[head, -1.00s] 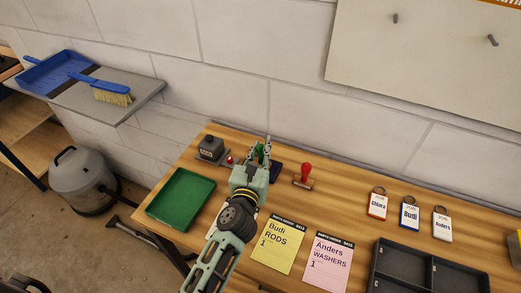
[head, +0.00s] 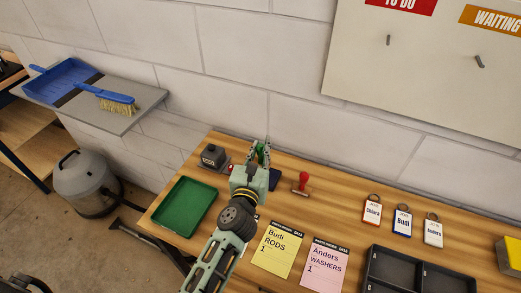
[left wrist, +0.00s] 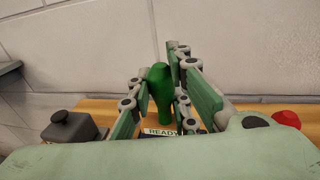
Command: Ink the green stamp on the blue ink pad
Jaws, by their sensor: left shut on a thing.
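My left gripper (head: 260,148) is over the back of the bench, shut on the green stamp (left wrist: 161,88). In the left wrist view the stamp's green handle stands upright between the fingers; its lower end is hidden. A dark blue pad (head: 274,178), which looks like the blue ink pad, lies just right of the gripper, partly covered by it. I cannot tell whether the stamp touches anything below. A red-handled stamp (head: 303,182) stands further right. My right gripper is not in view.
A green tray (head: 185,207) lies left of my arm. A dark grey block (head: 211,156) stands behind it. Yellow (head: 277,249) and pink (head: 324,267) cards, key tags (head: 403,220) and a dark divided tray (head: 410,275) lie to the right. The wall is close behind.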

